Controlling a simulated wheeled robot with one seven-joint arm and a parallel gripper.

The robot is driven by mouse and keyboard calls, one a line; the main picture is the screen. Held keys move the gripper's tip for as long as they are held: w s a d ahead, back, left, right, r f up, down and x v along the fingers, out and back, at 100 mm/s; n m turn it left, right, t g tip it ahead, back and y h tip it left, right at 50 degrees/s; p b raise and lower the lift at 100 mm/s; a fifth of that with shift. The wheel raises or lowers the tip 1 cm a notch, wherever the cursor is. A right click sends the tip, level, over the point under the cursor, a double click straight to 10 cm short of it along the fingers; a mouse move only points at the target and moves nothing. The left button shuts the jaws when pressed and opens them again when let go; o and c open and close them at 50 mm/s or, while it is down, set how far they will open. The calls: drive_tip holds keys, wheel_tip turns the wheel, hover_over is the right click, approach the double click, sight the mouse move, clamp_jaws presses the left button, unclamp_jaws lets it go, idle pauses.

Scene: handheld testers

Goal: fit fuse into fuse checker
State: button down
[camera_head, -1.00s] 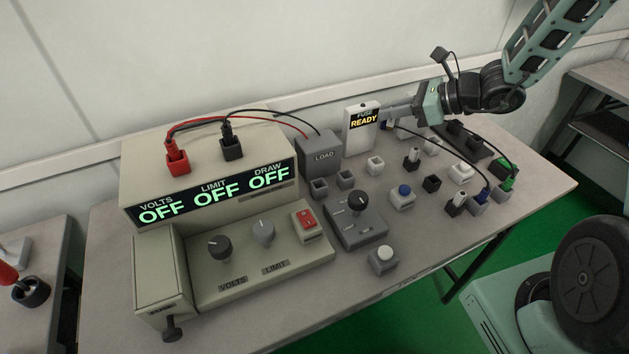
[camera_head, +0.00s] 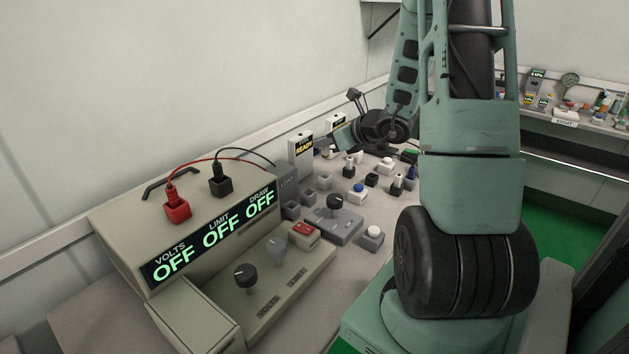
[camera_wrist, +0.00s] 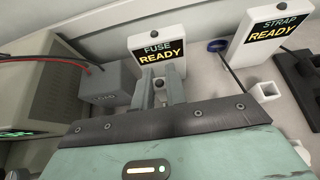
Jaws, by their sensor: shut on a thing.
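The fuse checker is a white upright box with a dark screen reading FUSE READY. It stands on the bench in the head view (camera_head: 301,157) and straight ahead of my fingers in the wrist view (camera_wrist: 158,45). My gripper (camera_wrist: 160,88) points at its lower front, with the fingertips overlapping its face in the wrist view. I cannot tell whether they touch it. The fingers are close together on the fuse, which is small and mostly hidden between them.
A grey load box (camera_wrist: 108,85) stands close to the left of the checker. A white strap checker (camera_wrist: 268,38) stands to the right. The power supply (camera_head: 215,235) fills the bench's left, with red and black leads. Several small blocks and a knob box (camera_head: 333,222) crowd the front.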

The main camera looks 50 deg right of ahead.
wheel_tip(320, 180, down, 8)
drive_tip(key=shift+r+b, duration=0.2)
drive_tip(key=shift+b, duration=0.2)
drive_tip(key=shift+f, duration=0.1)
drive_tip(key=shift+f+b, duration=0.15)
drive_tip(key=shift+b, duration=0.15)
drive_tip(key=c, duration=1.4)
unclamp_jaws()
drive_tip(key=shift+c, duration=0.2)
drive_tip(key=shift+r, duration=0.2)
